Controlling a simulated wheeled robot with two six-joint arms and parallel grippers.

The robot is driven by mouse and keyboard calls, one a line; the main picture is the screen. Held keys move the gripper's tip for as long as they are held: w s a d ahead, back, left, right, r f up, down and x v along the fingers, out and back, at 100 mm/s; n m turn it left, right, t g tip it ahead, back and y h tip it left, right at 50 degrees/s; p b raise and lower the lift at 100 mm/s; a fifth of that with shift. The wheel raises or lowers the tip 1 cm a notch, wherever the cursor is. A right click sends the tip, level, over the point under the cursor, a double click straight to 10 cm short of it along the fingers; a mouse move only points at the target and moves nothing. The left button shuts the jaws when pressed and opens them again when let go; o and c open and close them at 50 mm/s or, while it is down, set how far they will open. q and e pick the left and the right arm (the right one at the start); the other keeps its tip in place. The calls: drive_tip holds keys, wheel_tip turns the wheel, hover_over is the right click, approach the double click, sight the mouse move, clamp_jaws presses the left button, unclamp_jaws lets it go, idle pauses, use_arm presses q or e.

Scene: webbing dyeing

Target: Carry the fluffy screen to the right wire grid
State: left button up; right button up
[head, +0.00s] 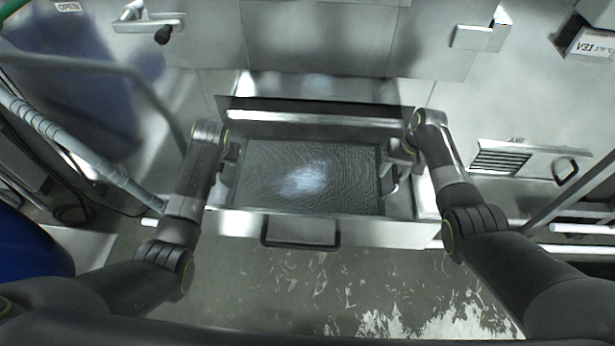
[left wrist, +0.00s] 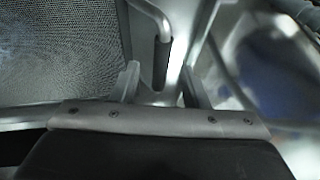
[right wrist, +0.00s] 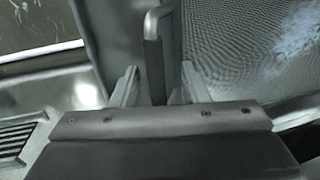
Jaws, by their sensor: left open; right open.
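The fluffy screen (head: 270,195) is a dark framed mesh panel with a pale fuzzy patch near its middle. It lies flat in an open metal drawer (head: 385,232). Its mesh also shows in the left wrist view (left wrist: 60,50) and the right wrist view (right wrist: 235,50). My left gripper (head: 229,160) is open at the screen's left side, with a bar handle (left wrist: 161,60) between its fingers. My right gripper (head: 398,160) is open at the right side, with the other bar handle (right wrist: 153,65) between its fingers. I cannot make out a wire grid in any view.
The drawer's front has a dark pull handle (head: 300,232). A grey hose (head: 70,145) and a blue container (head: 30,245) are at the left. A vented panel (head: 510,160) is at the right. The floor in front has white splashes.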

use_arm(q)
drive_tip(key=shift+w+f, duration=0.1)
drive_tip(key=shift+f, duration=0.05)
use_arm(e)
drive_tip(key=shift+f, duration=0.15)
use_arm(q)
drive_tip(key=shift+c, duration=0.4)
use_arm(e)
drive_tip(key=shift+c, duration=0.4)
use_arm(q)
clamp_jaws()
use_arm(e)
clamp_jaws()
